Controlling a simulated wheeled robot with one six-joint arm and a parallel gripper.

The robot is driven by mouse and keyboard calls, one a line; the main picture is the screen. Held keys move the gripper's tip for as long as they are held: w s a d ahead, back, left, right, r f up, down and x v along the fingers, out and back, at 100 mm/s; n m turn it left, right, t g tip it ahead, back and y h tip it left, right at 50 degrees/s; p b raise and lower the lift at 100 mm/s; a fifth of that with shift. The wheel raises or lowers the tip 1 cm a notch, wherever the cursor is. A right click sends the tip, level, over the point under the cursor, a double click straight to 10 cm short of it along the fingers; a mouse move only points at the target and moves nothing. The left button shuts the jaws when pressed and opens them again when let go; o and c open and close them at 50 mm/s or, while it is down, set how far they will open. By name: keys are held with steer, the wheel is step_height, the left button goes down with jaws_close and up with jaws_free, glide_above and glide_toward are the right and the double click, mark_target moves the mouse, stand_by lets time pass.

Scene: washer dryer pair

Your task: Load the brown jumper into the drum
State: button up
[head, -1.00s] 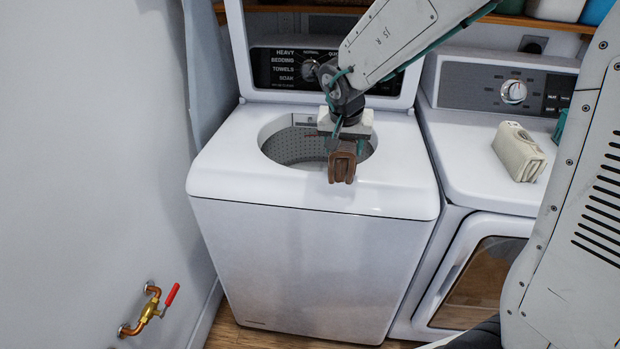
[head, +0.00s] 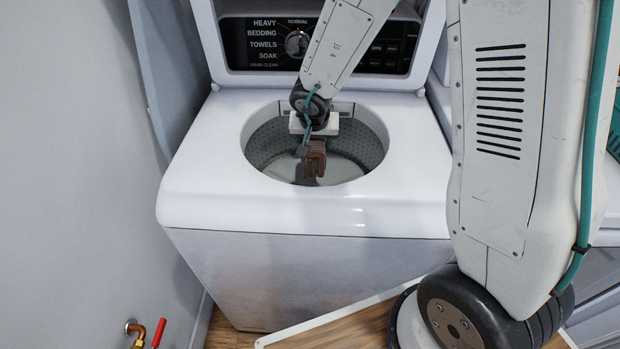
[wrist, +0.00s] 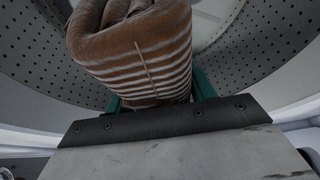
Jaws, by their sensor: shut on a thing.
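The brown jumper (head: 313,158) is a small folded bundle held in my gripper (head: 308,148). In the wrist view the jumper (wrist: 135,50) shows brown with pale stripes, between the green fingers, which are shut on it. The washer's drum (head: 268,145) is a grey perforated tub seen through the round top opening. In the head view the jumper appears over the opening, inside its outline. The wrist view shows the perforated drum wall (wrist: 35,60) around the jumper. How deep the jumper hangs is hard to tell.
The washer's lid (head: 207,40) stands open behind the opening. The white washer top (head: 215,195) is bare around the hole. A grey wall (head: 70,150) is close on the left, with a red-handled valve (head: 159,333) low down. The dryer is mostly hidden behind my arm.

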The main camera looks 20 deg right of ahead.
step_height(320, 180, down, 10)
steer(key=shift+r, duration=0.2)
stand_by(0.5)
steer(key=shift+f, duration=0.5)
steer(key=shift+f, duration=0.1)
steer(key=o, duration=1.4)
